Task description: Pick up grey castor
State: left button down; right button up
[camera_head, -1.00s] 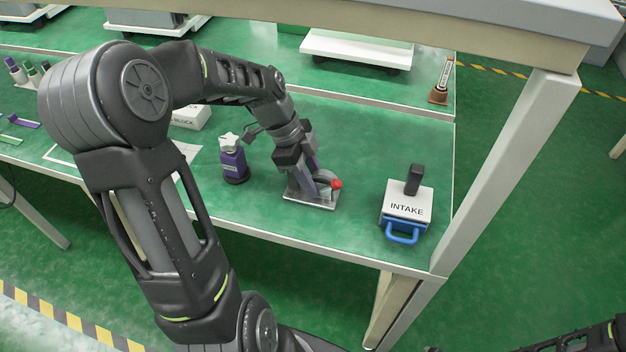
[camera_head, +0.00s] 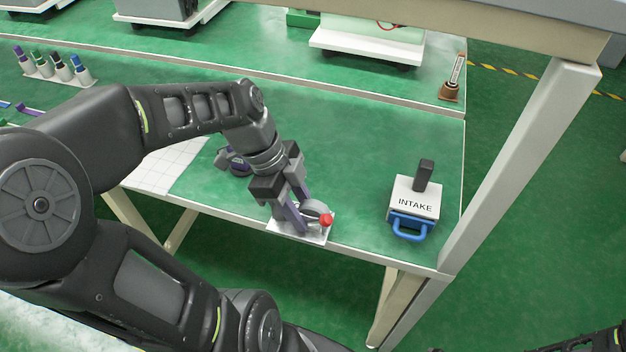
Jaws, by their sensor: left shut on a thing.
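The grey castor (camera_head: 316,209), with a wheel, a flat metal plate and a red knob, is at the front edge of the green table in the head view. My left gripper (camera_head: 299,205) points down and is shut on it, and its fingers hide part of the wheel. The plate overlaps the table's front edge in the picture. I cannot tell for sure how far it is off the surface. My right gripper is out of view; only a bit of dark arm shows at the bottom right.
A white box marked INTAKE (camera_head: 414,204) with a blue handle stands to the right. A purple and dark object (camera_head: 236,163) is partly hidden behind my left arm. A white gridded sheet (camera_head: 170,165) lies left. A table post (camera_head: 520,165) rises at the right.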

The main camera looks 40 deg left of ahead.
aim_at(291, 233)
pick_arm(q)
jog(key=s, duration=0.1)
jog(key=s+d, duration=0.1)
jog(key=s, duration=0.1)
jog(key=s+d, duration=0.1)
jog(key=s, duration=0.1)
jog(key=shift+s, duration=0.15)
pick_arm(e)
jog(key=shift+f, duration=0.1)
pick_arm(q)
jog(key=shift+a, duration=0.15)
